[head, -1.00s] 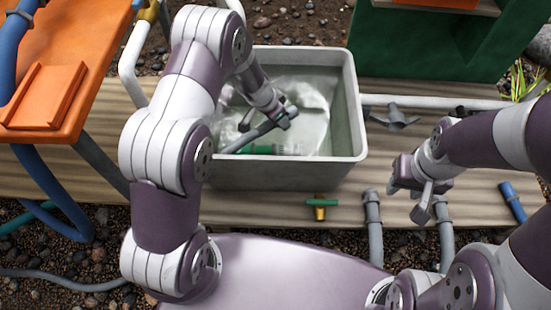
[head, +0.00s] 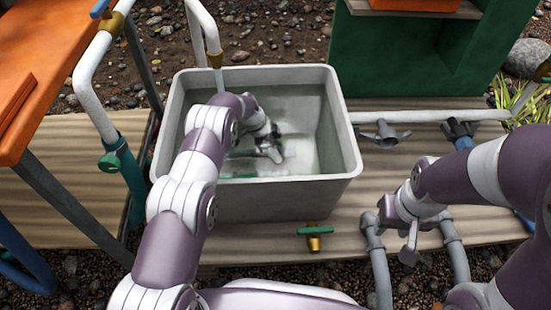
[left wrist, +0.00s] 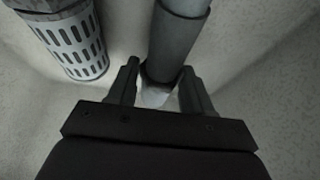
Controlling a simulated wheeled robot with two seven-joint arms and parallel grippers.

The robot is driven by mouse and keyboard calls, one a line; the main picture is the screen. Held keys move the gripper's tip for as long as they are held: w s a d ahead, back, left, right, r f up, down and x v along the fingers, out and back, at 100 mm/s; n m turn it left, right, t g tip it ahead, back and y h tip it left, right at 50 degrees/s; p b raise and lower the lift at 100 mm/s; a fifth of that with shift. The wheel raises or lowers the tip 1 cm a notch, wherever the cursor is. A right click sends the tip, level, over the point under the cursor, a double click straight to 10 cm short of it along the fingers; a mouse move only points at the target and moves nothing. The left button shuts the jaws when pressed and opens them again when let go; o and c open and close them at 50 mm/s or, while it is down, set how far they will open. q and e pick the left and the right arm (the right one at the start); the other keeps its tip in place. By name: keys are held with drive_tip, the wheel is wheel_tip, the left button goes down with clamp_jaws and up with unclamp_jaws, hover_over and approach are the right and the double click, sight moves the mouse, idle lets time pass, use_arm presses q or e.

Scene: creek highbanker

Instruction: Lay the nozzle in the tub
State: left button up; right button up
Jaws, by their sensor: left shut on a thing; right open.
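The grey tub (head: 258,202) stands on the wooden deck, and my left arm reaches down into it. My left gripper (head: 271,148) is inside the tub walls. In the left wrist view it (left wrist: 160,82) is shut on a grey tubular piece, seemingly the nozzle (left wrist: 178,42), with pale tub surfaces around it. Whether the piece touches the tub floor cannot be told. In the head view my arm and gripper mostly hide it. My right gripper (head: 408,240) is open and empty over the deck, right of the tub.
A white slotted cylinder (left wrist: 73,42) lies beside the held piece. A green part (head: 238,176) is in the tub. A brass valve with green handle (head: 314,233) sits before the tub. Grey hoses (head: 378,265), a winged fitting (head: 383,134) and white pipe (head: 430,116) lie right.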

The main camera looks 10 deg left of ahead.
use_arm(q)
wheel_tip(320, 180, down, 2)
drive_tip(key=shift+f+b, duration=0.2)
drive_tip(key=shift+b, duration=0.1)
drive_tip(key=shift+r, duration=0.25)
drive_tip(key=shift+c, duration=0.4)
drive_tip(key=shift+f, duration=0.25)
drive_tip(key=o, duration=1.3)
use_arm(e)
drive_tip(key=shift+f, duration=0.8)
use_arm(q)
drive_tip(key=shift+r, duration=0.25)
drive_tip(key=p+v, duration=0.6)
drive_tip(key=v, duration=0.5)
drive_tip(key=shift+d+r, duration=0.1)
drive_tip(key=shift+a+r, duration=0.25)
drive_tip(key=shift+r, duration=0.1)
use_arm(e)
wheel_tip(320, 180, up, 6)
drive_tip(key=shift+r, duration=0.15)
